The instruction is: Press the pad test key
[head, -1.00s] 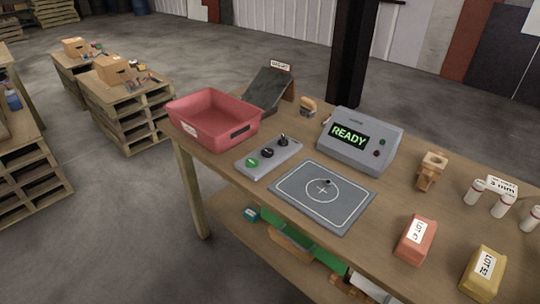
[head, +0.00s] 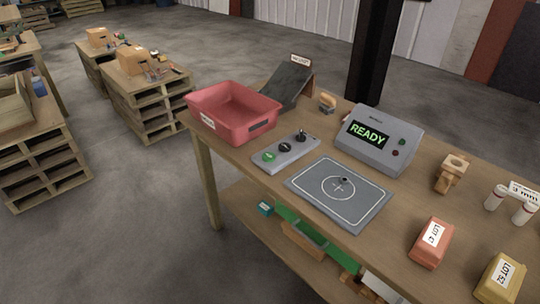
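A grey key panel (head: 305,151) lies on the wooden table between the red bin and the detector box. It carries a green key (head: 269,156), a black key (head: 285,147) and a dark switch or knob (head: 301,137); their labels are too small to read. A grey pad (head: 316,200) with a white circle and cross lies in front of the detector box, with a small dark object (head: 344,181) on it. Neither gripper is in view.
A red bin (head: 268,131) stands at the table's left end, with a dark ramp (head: 286,85) behind it. A wooden stand (head: 449,176), white cylinders (head: 494,197), an orange lot block (head: 431,243) and a yellow lot block (head: 499,278) are at the right. Pallets (head: 152,110) stand at the left.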

